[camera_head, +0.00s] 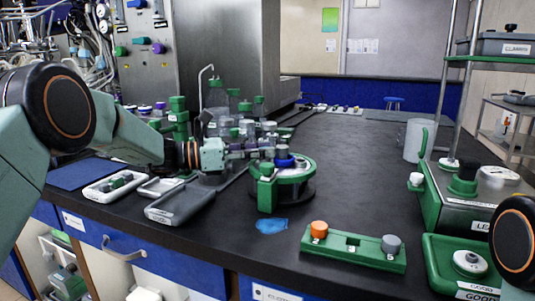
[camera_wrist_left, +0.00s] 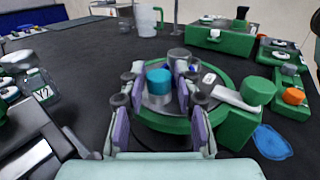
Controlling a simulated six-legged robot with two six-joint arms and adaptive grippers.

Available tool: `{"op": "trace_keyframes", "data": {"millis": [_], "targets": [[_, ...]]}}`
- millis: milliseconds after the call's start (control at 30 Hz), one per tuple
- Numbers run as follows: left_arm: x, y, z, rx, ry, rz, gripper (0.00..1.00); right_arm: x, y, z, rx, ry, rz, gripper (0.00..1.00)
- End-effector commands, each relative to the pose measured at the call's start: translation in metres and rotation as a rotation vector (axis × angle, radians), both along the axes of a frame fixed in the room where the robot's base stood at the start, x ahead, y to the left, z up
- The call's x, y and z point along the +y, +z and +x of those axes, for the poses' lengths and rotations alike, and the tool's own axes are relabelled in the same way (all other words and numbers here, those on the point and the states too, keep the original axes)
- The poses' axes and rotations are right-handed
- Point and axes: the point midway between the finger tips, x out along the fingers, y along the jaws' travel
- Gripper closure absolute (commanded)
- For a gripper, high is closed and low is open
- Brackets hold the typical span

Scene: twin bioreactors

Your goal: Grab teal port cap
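The teal port cap (camera_wrist_left: 158,80) sits on top of a grey cylinder on a round green-rimmed device (camera_wrist_left: 165,124). In the head view this device (camera_head: 297,172) stands near the middle of the black bench, and I cannot make out the teal cap behind the fingers. My left gripper (camera_head: 262,151) reaches in from the left, level over the device. In the left wrist view its purple fingers (camera_wrist_left: 160,92) stand open on both sides of the teal cap, with a visible gap on each side. My right gripper is out of view.
A green knob (camera_wrist_left: 258,91) and a grey cap (camera_wrist_left: 178,55) stand close to the teal cap. Bottles (camera_head: 238,125) crowd behind the gripper. A green block with orange and grey caps (camera_head: 354,247) lies in front.

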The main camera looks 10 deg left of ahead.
Motion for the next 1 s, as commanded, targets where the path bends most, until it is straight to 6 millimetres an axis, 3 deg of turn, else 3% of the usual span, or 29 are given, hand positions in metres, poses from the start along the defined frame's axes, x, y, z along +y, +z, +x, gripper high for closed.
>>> {"op": "trace_keyframes", "data": {"millis": [200, 633, 1000], "targets": [[0.000, 0.000, 0.000, 0.000, 0.001, -0.001, 0.90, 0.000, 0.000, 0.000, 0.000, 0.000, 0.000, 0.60], [0.000, 0.008, -0.005, -0.001, 0.002, 0.000, 0.91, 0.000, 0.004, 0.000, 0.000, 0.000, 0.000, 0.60], [0.009, 0.037, -0.046, 0.000, 0.001, -0.005, 1.00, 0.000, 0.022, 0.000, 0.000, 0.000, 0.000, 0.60]]}}
